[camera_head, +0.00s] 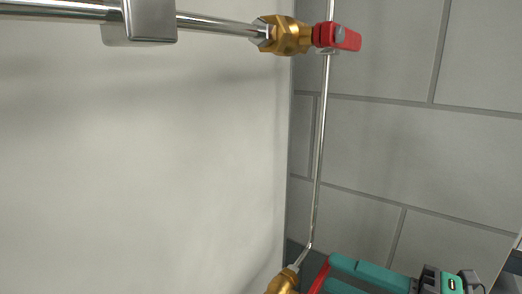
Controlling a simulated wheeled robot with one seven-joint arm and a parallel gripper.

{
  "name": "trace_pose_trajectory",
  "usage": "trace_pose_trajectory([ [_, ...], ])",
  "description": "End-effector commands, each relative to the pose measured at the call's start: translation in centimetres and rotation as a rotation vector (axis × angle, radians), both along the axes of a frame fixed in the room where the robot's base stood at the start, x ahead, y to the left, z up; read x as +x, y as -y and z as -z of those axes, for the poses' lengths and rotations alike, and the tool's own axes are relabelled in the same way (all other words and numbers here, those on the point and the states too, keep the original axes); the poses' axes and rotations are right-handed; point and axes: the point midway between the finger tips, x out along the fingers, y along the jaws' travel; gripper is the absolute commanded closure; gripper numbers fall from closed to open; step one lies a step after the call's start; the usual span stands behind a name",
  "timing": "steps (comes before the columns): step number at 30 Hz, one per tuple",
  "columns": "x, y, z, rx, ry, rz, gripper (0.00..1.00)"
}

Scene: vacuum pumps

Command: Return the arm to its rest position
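My gripper is not in the head view, and no part of my arm shows clearly. Whether the arm is at rest cannot be told from this view. At the bottom right a dark edge (514,262) cuts into the picture, and I cannot tell what it belongs to.
A steel pipe (215,24) runs along the pale wall (140,170) to a brass valve (288,35) with a red handle (340,37). A thin vertical pipe (319,150) drops past grey blocks (420,150) to a lower brass fitting (283,282) beside a teal pump (370,275).

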Motion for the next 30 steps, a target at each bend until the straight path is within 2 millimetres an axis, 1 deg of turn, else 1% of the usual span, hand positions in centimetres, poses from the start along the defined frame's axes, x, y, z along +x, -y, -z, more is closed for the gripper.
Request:
trace_pose_trajectory([
  [1,0.5,-0.9,0.0,-0.001,-0.001,-0.005,0.63],
  [7,2.1,-3.3,0.0,0.0,0.0,-0.001,0.63],
  [12,2.1,-3.1,-0.6,-0.043,0.063,0.001,0.63],
  [23,2.1,-3.1,-0.6,-0.049,0.071,0.001,0.63],
  [30,1.6,-2.8,-1.1,-0.064,0.083,0.007,0.63],
])
